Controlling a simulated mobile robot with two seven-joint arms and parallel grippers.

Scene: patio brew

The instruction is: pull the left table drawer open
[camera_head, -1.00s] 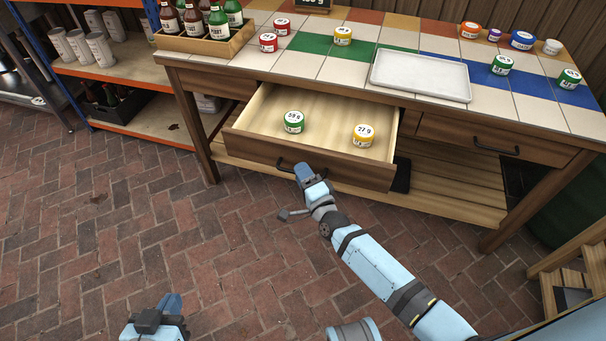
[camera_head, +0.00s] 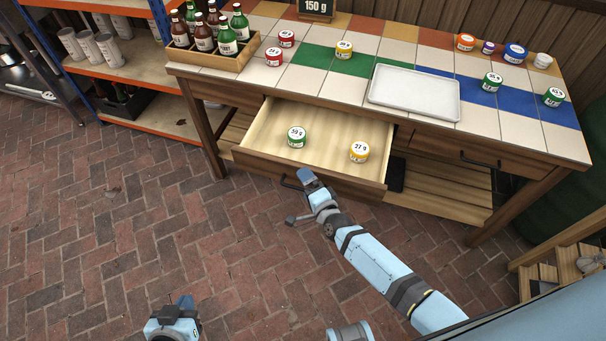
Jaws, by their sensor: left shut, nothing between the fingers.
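The left table drawer (camera_head: 262,163) stands pulled out from the wooden table, and its inside shows. My left gripper (camera_head: 184,304) is shut and empty, low over the brick floor at the bottom left, away from the drawer.
A grey tray (camera_head: 414,92), several jars and a bottle crate (camera_head: 205,57) stand on the tiled tabletop. A closed drawer with a handle (camera_head: 480,161) is at the right. A shelf (camera_head: 130,62) stands at the left. The brick floor (camera_head: 110,220) in front is clear.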

